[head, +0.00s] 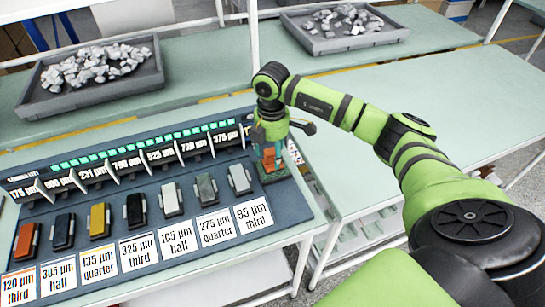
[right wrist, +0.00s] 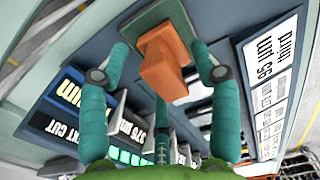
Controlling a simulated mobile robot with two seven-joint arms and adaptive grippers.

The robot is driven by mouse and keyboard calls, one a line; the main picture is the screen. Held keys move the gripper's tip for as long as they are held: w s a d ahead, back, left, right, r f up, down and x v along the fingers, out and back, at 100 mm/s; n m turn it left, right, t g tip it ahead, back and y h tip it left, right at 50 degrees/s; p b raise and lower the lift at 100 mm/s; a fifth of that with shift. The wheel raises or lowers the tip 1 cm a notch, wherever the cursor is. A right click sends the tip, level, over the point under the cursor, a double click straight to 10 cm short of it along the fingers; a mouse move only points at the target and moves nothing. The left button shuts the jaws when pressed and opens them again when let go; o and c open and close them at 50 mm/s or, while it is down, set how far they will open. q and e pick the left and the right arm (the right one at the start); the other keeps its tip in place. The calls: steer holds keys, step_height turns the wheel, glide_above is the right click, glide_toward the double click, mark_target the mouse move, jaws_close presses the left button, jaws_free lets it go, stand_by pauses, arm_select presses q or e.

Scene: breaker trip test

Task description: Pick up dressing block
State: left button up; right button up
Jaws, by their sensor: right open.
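An orange block, which looks like the dressing block (right wrist: 165,68), stands on a dark green base at the right end of the panel. It shows only partly in the head view (head: 269,163), behind my fingers. My right gripper (head: 270,150) points down over it. In the right wrist view, the teal fingers of my right gripper (right wrist: 160,72) are spread on both sides of the block, with gaps between. A third finger is near its lower side. The gripper is open and holds nothing. My left gripper is out of view.
A row of small blocks, such as a yellow one (head: 99,220) and a light grey one (head: 239,179), lies left behind white labels (head: 253,217). Upright number tags (head: 160,157) stand behind them. Trays of grey chunks (head: 92,80) sit farther back. The right table (head: 430,110) is clear.

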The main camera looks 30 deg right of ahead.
steer(key=c, duration=1.3)
steer(key=shift+o, duration=0.2)
steer(key=shift+r, duration=0.1)
steer(key=shift+w+r+b, duration=0.1)
steer(key=shift+r+b, duration=0.35)
steer(key=shift+r, duration=0.15)
steer(key=r, duration=0.1)
steer(key=r+b, duration=0.1)
steer(key=shift+s+d+r, duration=0.15)
steer(key=shift+s+r, duration=0.15)
steer(key=shift+r, duration=0.1)
steer(key=s+d+r+b, duration=0.3)
steer(key=s+r, duration=0.3)
steer(key=s, duration=0.4)
steer(key=shift+s+d+r+b, duration=0.2)
steer(key=shift+s+r+b, duration=0.1)
steer(key=shift+r+b, duration=0.1)
